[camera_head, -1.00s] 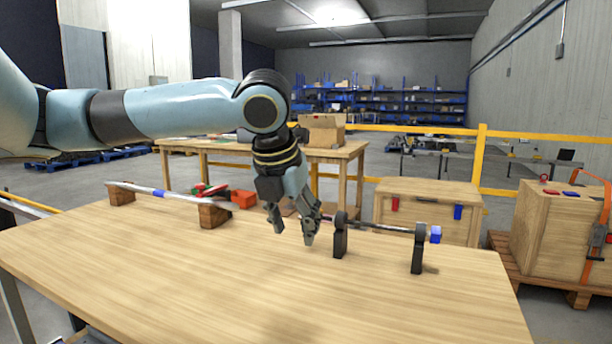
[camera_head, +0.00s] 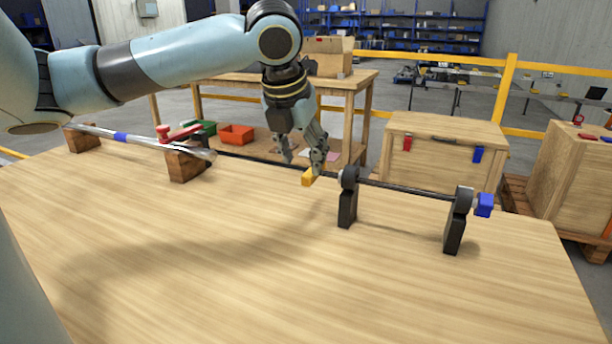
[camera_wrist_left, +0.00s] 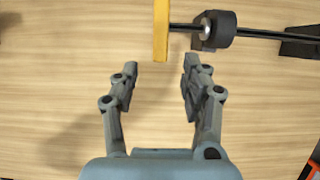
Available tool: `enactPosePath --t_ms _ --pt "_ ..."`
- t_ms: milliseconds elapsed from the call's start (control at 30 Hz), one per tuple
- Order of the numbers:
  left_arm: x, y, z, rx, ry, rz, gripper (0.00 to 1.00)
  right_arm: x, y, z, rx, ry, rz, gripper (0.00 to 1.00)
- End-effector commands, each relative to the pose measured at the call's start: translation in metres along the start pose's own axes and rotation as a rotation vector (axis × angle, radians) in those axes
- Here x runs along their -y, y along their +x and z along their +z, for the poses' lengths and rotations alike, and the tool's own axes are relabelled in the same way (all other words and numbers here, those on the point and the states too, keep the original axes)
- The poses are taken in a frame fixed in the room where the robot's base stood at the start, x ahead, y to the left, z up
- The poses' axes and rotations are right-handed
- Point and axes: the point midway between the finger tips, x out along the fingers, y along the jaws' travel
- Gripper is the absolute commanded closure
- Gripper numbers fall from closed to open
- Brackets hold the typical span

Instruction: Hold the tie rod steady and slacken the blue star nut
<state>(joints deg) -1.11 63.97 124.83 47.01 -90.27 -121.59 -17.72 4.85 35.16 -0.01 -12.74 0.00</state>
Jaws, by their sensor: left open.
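A thin dark tie rod (camera_head: 405,188) runs through two black stands (camera_head: 347,205) on the wooden bench. The blue star nut (camera_head: 484,205) sits at the rod's right end, outside the right stand; it is outside the left wrist view. A yellow piece (camera_head: 312,177) is on the rod left of the stands. My left gripper (camera_head: 302,160) is open with nothing between its fingers, close to the yellow piece. In the left wrist view, the yellow piece (camera_wrist_left: 161,30) lies ahead of the open fingers (camera_wrist_left: 160,70), apart from them, with the rod (camera_wrist_left: 270,34) to its right.
A silver bar (camera_head: 120,137) with a blue band rests on wooden blocks (camera_head: 185,164) at the bench's back left. A red tool (camera_head: 180,134) and an orange bin (camera_head: 236,134) are behind. The bench's front and middle (camera_head: 250,270) are clear.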

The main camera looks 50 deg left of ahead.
Motion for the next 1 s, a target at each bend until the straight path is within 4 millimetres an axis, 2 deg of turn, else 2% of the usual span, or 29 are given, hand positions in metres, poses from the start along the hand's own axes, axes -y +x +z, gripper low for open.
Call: enactPosePath --t_ms 33,100,300,467,700,1000 --pt "0.001 0.013 -0.002 -0.004 -0.005 -0.004 0.54 -0.001 0.006 0.000 0.000 -0.001 0.001 0.00" --pt "0.001 0.026 -0.002 -0.004 -0.004 -0.003 0.54 0.000 0.010 -0.002 -0.002 0.000 0.001 0.00" --pt "0.000 0.050 -0.001 -0.001 -0.002 -0.001 0.54 0.000 0.016 -0.009 -0.015 0.000 0.001 0.00" --pt "0.000 0.057 0.000 0.000 0.001 0.000 0.54 0.002 0.017 -0.009 -0.015 0.001 -0.001 0.00" --pt "0.000 0.058 0.000 0.000 0.001 0.001 0.54 0.010 0.017 -0.009 -0.015 0.005 -0.010 0.00" --pt "0.000 0.057 0.000 0.000 0.001 0.000 0.92 0.009 0.017 -0.008 -0.013 0.004 -0.009 0.00"
